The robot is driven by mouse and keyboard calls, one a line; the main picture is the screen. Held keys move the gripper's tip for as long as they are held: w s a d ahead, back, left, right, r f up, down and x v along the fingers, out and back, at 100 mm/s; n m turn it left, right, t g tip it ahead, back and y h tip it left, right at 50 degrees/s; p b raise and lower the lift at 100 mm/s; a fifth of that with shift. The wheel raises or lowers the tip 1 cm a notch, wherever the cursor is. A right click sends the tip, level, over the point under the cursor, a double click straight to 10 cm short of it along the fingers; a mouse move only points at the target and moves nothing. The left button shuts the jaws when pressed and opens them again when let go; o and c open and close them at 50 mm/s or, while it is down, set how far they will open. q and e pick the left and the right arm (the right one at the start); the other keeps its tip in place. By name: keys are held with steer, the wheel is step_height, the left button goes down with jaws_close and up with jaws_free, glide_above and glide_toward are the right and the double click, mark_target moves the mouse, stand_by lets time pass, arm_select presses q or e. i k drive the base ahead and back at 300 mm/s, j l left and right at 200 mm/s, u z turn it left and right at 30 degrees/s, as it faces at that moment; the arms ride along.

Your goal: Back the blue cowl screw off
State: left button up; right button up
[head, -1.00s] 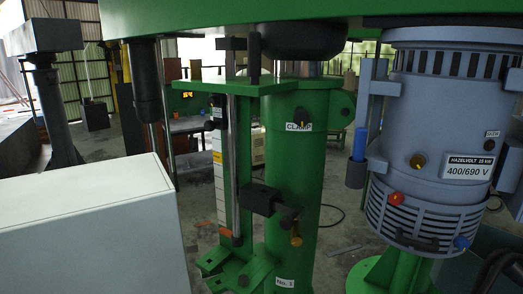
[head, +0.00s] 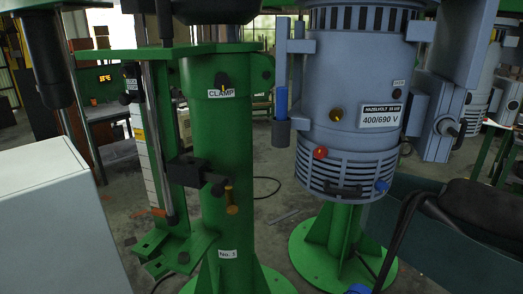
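The blue cowl screw (head: 382,187) is a small blue knob at the lower right of the grey-blue motor housing (head: 350,85) in the head view. It sits on the slatted cowl (head: 345,178) at the housing's bottom. A red knob (head: 320,153) sits at the cowl's upper left, and a brass-coloured knob (head: 337,114) is higher on the housing. How far the blue screw is threaded in cannot be told. I can make out neither of my grippers.
A green column (head: 218,150) marked CLAMP, with a brass-ended lever (head: 231,200), stands left of the motor. A white cabinet (head: 60,225) fills the lower left. A dark rounded object with black cables (head: 480,205) is at lower right. A green flanged base (head: 340,250) stands below the motor.

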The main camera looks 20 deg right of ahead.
mark_target(381, 185)
steer(key=z, duration=1.35)
